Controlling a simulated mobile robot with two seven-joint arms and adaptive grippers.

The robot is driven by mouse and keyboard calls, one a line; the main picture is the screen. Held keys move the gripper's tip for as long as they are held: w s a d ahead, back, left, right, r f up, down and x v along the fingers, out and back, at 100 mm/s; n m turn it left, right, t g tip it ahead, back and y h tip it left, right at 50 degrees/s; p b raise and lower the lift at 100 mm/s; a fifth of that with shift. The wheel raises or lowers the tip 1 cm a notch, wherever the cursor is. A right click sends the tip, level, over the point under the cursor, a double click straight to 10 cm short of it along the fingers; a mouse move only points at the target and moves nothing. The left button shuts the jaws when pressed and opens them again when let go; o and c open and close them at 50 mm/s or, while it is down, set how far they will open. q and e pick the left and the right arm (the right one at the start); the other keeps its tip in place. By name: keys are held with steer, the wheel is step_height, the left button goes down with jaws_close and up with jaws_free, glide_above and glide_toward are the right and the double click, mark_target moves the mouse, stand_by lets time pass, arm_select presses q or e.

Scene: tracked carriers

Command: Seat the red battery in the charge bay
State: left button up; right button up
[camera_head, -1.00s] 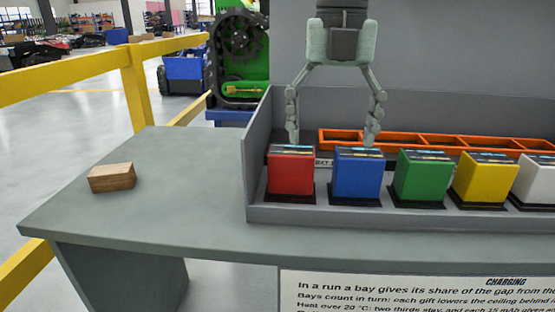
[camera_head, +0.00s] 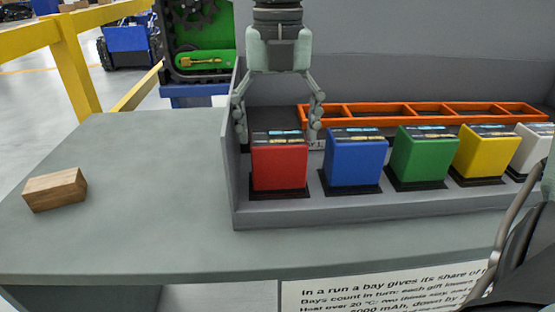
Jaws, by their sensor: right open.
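The red battery (camera_head: 279,168) stands upright on a dark base at the left end of a row in the grey walled tray (camera_head: 300,211). My right gripper (camera_head: 278,134) points down at it, open, with one finger on each side of the battery's top. I cannot tell whether the fingers touch it. Behind the batteries lies an orange frame (camera_head: 425,123) split into several compartments that look empty from here. A label beside the red battery is partly hidden, and I cannot tell which part is the charge bay. My left gripper is not in view.
Blue (camera_head: 355,165), green (camera_head: 422,160), yellow (camera_head: 485,155) and white (camera_head: 530,150) batteries stand to the right of the red one. A wooden block (camera_head: 55,189) lies on the clear left part of the table (camera_head: 150,200). The tray's left wall stands close to the gripper.

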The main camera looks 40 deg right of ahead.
mark_target(278, 156)
steer(key=shift+s+f+p, duration=0.1)
steer(key=shift+f+p, duration=0.25)
steer(key=shift+f, duration=2.35)
steer(key=c, duration=1.3)
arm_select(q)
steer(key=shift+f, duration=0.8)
arm_select(e)
steer(key=shift+c, duration=1.1)
steer(key=shift+r, duration=0.1)
